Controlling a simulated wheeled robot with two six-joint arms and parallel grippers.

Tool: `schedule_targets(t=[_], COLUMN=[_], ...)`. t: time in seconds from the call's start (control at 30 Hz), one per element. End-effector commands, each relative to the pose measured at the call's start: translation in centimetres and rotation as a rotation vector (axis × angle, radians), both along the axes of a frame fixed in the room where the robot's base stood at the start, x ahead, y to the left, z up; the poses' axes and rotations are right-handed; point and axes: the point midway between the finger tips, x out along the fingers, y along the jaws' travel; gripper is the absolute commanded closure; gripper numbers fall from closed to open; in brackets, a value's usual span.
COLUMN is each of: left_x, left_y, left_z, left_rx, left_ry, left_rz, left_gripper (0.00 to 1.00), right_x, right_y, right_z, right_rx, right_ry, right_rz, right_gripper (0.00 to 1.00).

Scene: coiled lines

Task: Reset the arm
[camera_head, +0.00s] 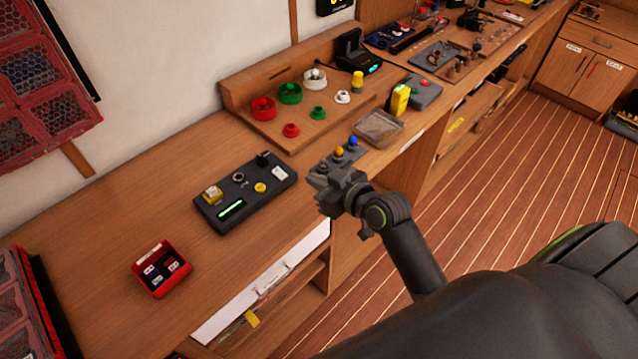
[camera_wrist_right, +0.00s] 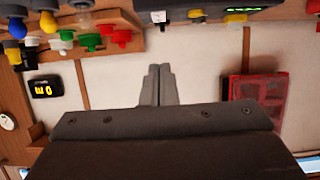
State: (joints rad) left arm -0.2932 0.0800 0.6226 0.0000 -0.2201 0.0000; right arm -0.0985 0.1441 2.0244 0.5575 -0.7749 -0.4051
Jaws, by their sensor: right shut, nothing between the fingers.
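My right gripper (camera_head: 324,177) is at the front edge of the wooden workbench (camera_head: 130,229), between the black control panel and the clear tray in the head view. In the right wrist view its two fingers (camera_wrist_right: 158,84) lie together with nothing between them. My right arm comes in from the lower right of the head view, over the floor. My left gripper does not show in the head view.
A black panel (camera_head: 246,193) and a red box (camera_head: 161,268) lie on the bench. A board with red, green and white knobs (camera_head: 327,122) stands behind. A clear tray (camera_head: 378,128) and yellow block (camera_head: 400,99) are beyond. The bench's left part has bare room.

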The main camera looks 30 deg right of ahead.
Motion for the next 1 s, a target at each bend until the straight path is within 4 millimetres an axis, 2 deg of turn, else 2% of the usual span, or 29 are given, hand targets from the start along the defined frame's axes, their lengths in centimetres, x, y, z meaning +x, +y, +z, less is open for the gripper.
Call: schedule_targets(t=[0.2, 0.63, 0.73, 0.87, 1.0], left_x=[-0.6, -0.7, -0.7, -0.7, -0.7], left_y=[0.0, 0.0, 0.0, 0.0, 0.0], left_z=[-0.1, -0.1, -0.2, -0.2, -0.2], left_rx=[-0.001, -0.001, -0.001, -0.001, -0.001], left_ry=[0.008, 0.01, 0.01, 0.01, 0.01], left_rz=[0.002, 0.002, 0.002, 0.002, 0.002], left_gripper=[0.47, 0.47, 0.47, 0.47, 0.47], right_x=[-0.5, -0.5, -1.3, -5.1, -11.9], right_y=[-0.2, -0.1, -0.3, -1.2, -3.2], right_z=[0.1, 0.1, -0.5, -2.8, -5.6], right_rx=[0.0, 0.0, -0.009, -0.055, -0.125], right_ry=[0.001, 0.001, 0.03, 0.167, 0.396], right_rz=[0.001, 0.001, -0.003, -0.033, -0.118], right_gripper=[1.0, 1.0, 1.0, 1.0, 1.0])
